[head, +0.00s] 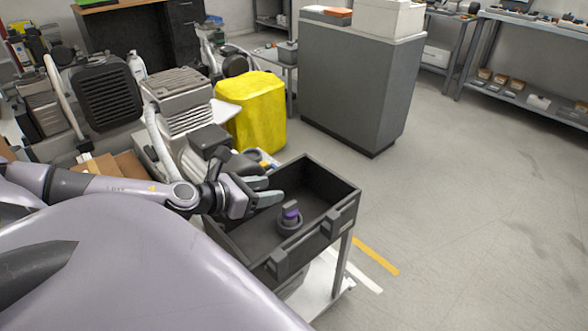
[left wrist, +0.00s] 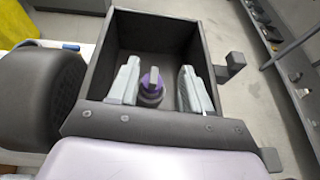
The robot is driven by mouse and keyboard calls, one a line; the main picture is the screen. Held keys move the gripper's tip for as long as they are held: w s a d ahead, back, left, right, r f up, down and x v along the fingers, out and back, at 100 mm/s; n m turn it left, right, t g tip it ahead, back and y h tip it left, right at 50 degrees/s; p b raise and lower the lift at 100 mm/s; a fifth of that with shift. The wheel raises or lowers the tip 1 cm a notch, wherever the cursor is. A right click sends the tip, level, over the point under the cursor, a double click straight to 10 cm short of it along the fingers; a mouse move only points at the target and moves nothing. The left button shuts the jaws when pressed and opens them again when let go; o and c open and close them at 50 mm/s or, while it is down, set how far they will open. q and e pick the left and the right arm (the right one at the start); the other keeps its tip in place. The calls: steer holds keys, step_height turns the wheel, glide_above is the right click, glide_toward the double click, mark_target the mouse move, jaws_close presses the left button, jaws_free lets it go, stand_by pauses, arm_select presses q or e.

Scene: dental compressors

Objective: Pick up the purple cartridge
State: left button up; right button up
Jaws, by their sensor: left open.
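The purple cartridge (head: 291,212) stands upright in the black open bin (head: 340,213), set in a dark round base (head: 289,226). In the left wrist view the cartridge (left wrist: 152,80) shows between the two fingers, nearer the left one, with its grey top facing the camera. My left gripper (head: 272,191) is open and empty, over the left side of the bin, to the left of the cartridge and apart from it in the head view. Both fingers of the left gripper (left wrist: 160,85) show in the left wrist view. My right gripper is in neither view.
The bin's walls (left wrist: 112,50) surround the cartridge. Compressors (head: 182,105) and a yellow covered container (head: 250,107) stand behind and left. A tall grey cabinet (head: 350,85) stands behind the bin. The floor to the right is clear.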

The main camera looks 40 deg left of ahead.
arm_select(q)
steer(key=b, duration=0.4)
glide_toward(288, 205)
steer(key=x, duration=0.3)
steer(key=shift+b+x, duration=0.65)
steer(key=shift+x, duration=0.1)
steer(key=shift+w+f+b, duration=0.3)
steer(key=shift+w+b, duration=0.2)
steer(key=shift+w, duration=0.05)
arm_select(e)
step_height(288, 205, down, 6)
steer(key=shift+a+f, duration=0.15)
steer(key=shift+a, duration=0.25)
